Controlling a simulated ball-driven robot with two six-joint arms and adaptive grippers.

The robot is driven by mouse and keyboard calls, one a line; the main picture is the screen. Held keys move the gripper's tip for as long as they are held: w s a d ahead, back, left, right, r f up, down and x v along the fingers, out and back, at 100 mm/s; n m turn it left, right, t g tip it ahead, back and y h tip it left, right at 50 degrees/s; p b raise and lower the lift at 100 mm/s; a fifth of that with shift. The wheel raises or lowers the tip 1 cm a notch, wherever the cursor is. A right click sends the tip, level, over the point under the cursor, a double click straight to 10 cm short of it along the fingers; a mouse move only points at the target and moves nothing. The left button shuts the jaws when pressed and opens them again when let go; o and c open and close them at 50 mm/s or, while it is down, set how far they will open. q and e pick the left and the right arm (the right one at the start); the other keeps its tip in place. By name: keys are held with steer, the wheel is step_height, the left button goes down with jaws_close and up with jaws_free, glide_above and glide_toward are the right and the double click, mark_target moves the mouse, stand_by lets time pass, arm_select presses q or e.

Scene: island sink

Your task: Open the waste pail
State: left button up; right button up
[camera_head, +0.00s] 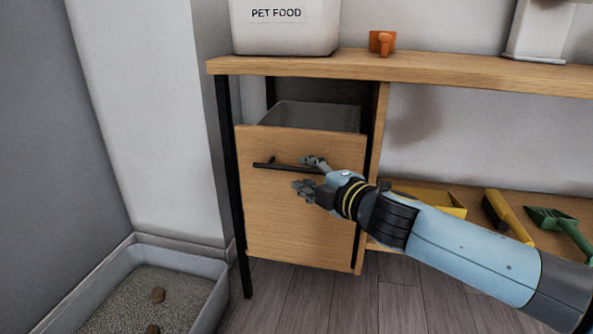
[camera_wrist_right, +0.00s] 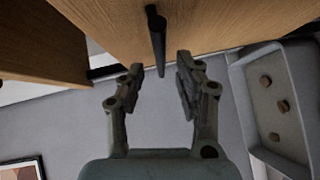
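The waste pail is a grey bin (camera_head: 322,114) behind a wooden front panel (camera_head: 295,228) under the counter. The panel stands somewhat out from the frame, and the bin's top shows behind it. A black bar handle (camera_head: 265,166) runs across the upper panel; its end also shows in the right wrist view (camera_wrist_right: 156,38). My right gripper (camera_head: 303,175) is at the handle's right part, one finger above the bar and one below. In the wrist view its fingers (camera_wrist_right: 160,74) are apart, with the bar between and just beyond the tips, with visible gaps. My left gripper is out of view.
A litter box (camera_head: 215,309) stands on the floor at the left. The wooden counter (camera_head: 440,70) above holds a pet food container (camera_head: 285,30) and an orange object (camera_head: 382,43). A lower shelf at the right holds a yellow dustpan (camera_head: 430,198), a yellow-handled brush (camera_head: 507,217) and a green scoop (camera_head: 560,228).

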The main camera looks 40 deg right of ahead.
mark_target(298, 170)
steer(key=w, duration=0.4)
steer(key=shift+w+d+f, duration=0.1)
steer(key=shift+f, duration=0.2)
jaws_close()
